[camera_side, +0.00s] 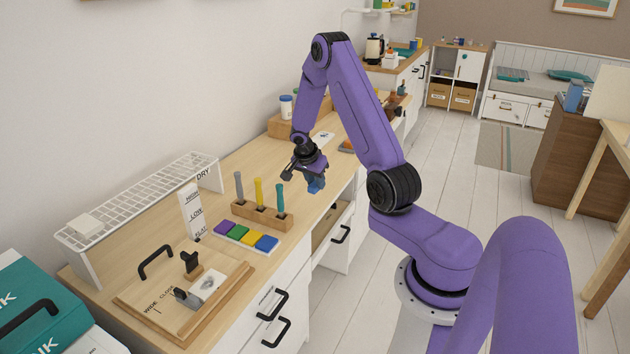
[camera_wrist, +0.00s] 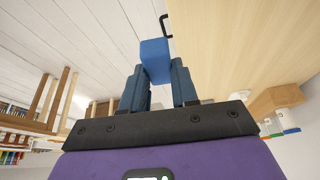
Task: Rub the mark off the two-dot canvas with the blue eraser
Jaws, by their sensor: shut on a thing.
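My gripper (camera_side: 311,176) is shut on a blue block, the blue eraser (camera_side: 316,186), and holds it near the desk's front edge, right of the pen holder. In the wrist view the eraser (camera_wrist: 155,52) sits between the two fingers and sticks out past their tips. A small white card with a grey mark (camera_side: 209,284) lies on the wooden board (camera_side: 222,305) at the front left, beside dark clamp pieces. Another white card (camera_side: 322,138) lies farther back, behind my gripper. I cannot make out dots on either card, so I cannot tell which is the two-dot canvas.
A wooden holder (camera_side: 262,218) with grey, yellow and teal pens stands mid-desk. Purple, green, yellow and blue pads (camera_side: 266,243) lie before it. A white upright sign (camera_side: 190,211) and wire drying rack (camera_side: 140,197) stand at left.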

